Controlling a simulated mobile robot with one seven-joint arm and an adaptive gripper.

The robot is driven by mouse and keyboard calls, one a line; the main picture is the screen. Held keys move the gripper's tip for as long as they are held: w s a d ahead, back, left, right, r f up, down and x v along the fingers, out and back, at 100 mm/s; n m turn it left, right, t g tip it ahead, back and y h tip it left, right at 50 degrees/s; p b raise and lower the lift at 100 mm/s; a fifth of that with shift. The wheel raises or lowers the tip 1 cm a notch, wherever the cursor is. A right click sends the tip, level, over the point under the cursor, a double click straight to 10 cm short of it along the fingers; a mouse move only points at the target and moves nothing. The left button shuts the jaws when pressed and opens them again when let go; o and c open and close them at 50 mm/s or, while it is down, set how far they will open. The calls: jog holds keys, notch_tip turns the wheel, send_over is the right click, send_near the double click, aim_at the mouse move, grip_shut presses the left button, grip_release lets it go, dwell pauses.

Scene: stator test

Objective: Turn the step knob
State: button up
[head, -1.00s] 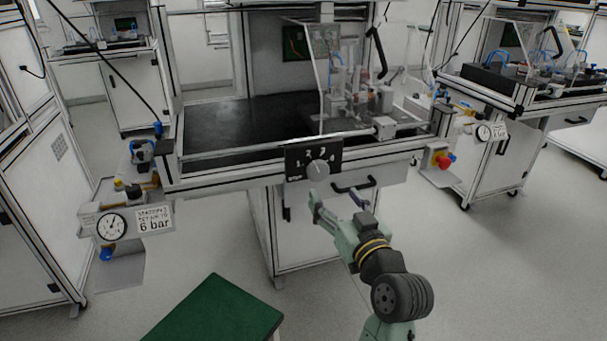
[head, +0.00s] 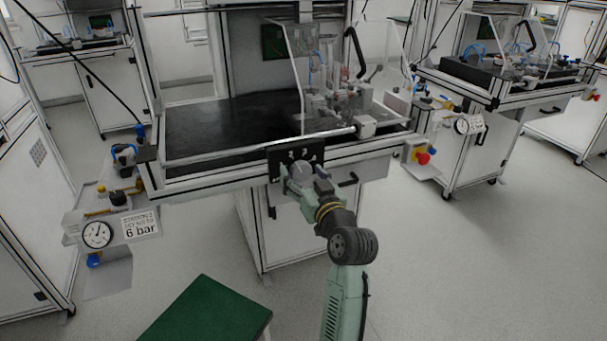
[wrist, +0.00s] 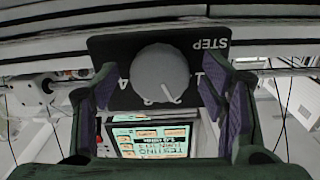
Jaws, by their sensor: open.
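The step knob (wrist: 159,74) is a round grey dial with a white pointer line, on a black panel (wrist: 118,50) marked STEP. In the wrist view the lettering is upside down and the pointer slants toward the lower right.
The bench (head: 220,125) has a black top with a clear-guarded fixture at its right. A pressure gauge (head: 97,234) stands at the lower left and a red button (head: 423,158) at the right. A green-topped stool or table (head: 205,310) is in front. A lit screen (wrist: 150,138) shows below the knob.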

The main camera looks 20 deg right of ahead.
jog(key=shift+c, duration=0.2)
jog(key=c, duration=1.1)
jog(key=shift+m, duration=0.3)
jog(key=m+p, duration=0.3)
jog(key=m, duration=0.1)
jog(key=shift+a+r, duration=0.1)
jog(key=shift+r, duration=0.05)
jog(key=shift+m+p, duration=1.25)
jog(key=shift+m, duration=0.85)
jog(key=o, duration=1.1)
